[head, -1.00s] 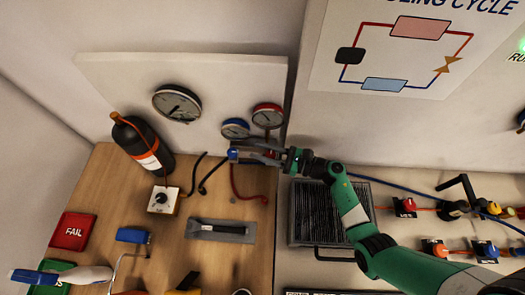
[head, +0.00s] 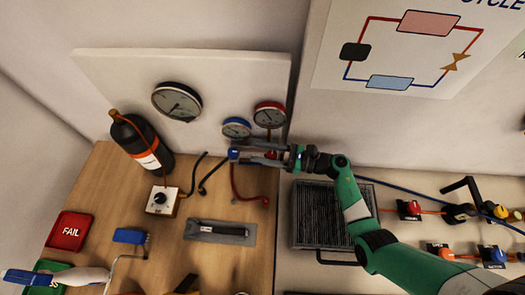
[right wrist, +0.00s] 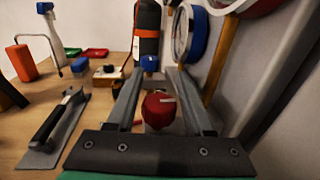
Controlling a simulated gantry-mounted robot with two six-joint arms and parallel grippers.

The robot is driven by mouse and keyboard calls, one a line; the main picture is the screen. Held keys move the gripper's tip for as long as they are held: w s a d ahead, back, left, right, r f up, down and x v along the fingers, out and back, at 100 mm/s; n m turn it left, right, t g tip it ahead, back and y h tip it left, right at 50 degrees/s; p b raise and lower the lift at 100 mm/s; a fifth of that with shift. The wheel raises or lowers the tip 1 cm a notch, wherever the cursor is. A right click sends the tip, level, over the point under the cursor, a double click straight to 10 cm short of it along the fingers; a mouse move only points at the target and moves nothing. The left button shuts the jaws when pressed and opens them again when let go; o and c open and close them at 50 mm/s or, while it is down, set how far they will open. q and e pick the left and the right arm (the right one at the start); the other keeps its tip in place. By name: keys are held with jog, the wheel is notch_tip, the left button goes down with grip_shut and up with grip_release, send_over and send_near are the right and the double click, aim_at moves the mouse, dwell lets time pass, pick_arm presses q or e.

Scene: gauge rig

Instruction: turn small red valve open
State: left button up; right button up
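The small red valve (right wrist: 158,109) has a round red knob with a pale mark on top. In the right wrist view it sits between the two fingers, nearer the palm than the tips. In the head view only a bit of its red (head: 271,154) shows by the fingers. My right gripper (head: 243,152) is open, and its fingers (right wrist: 155,76) lie one on each side of the knob. I see gaps beside the knob and cannot tell any contact. A blue valve knob (right wrist: 150,63) shows beyond, near the fingertips. My left gripper is not in view.
Red (head: 269,115) and blue (head: 236,128) gauges and a large gauge (head: 176,101) are on the panel above. A black cylinder (head: 143,146) stands left. Hoses (head: 240,190) and a trowel (head: 220,232) lie in front. A dark grille (head: 318,215) is to the right.

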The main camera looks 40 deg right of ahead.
jog(key=v, duration=1.1)
jog(key=shift+s+d, duration=0.2)
jog(key=shift+s, duration=0.05)
